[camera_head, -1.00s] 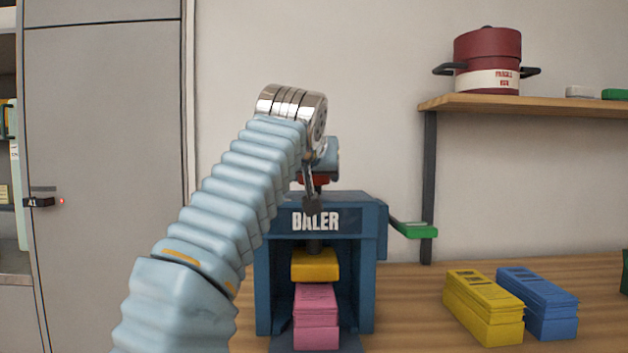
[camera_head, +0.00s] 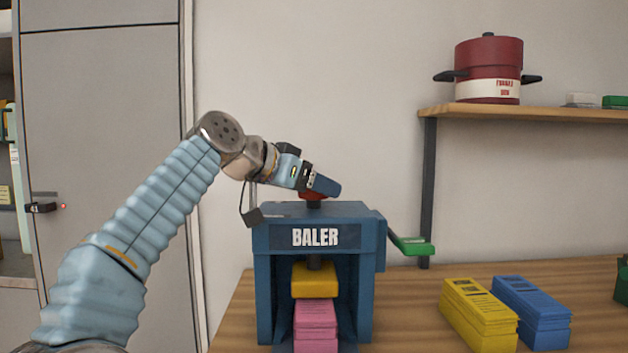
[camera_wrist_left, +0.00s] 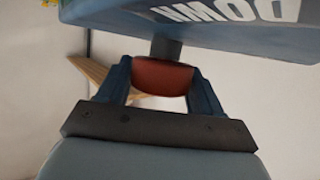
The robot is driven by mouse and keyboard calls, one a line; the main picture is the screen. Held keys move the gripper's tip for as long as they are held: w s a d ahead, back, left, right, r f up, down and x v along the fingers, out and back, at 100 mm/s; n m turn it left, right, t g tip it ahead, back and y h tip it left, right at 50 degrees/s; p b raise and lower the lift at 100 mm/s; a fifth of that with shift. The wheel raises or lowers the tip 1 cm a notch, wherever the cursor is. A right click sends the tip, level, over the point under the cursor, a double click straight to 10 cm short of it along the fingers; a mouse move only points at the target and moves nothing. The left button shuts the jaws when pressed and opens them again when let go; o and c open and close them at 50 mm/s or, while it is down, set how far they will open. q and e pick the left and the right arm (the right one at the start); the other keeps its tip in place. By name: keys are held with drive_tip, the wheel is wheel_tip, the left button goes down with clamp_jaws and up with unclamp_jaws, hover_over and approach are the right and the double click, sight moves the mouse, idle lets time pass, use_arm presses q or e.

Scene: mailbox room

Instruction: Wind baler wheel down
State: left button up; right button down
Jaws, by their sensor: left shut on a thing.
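The blue baler (camera_head: 314,237) stands on the wooden table with "BALER" on its front. A red wheel (camera_head: 312,196) sits on a dark shaft on its top. My left gripper (camera_head: 318,188) reaches it from the left and is shut on it. In the left wrist view the red wheel (camera_wrist_left: 162,76) lies between the two blue fingers, and the baler's top with the word "DOWN" (camera_wrist_left: 215,12) shows upside down. Inside the baler a yellow press block (camera_head: 315,281) rests at the top of a pink stack (camera_head: 316,322). My right gripper is not in view.
A green-ended lever (camera_head: 412,246) sticks out on the baler's right side. Yellow (camera_head: 478,312) and blue (camera_head: 533,310) bundles lie to the right on the table (camera_head: 400,300). A shelf (camera_head: 540,113) above holds a red pot (camera_head: 488,68). A grey cabinet (camera_head: 105,150) stands at left.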

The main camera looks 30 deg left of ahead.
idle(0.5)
use_arm(q)
drive_tip(key=o, duration=1)
drive_tip(key=shift+c, duration=0.2)
drive_tip(key=v, duration=1.3)
drive_tip(key=shift+s+a+r, duration=0.2)
drive_tip(key=shift+s+a, duration=0.05)
drive_tip(key=shift+a, duration=0.1)
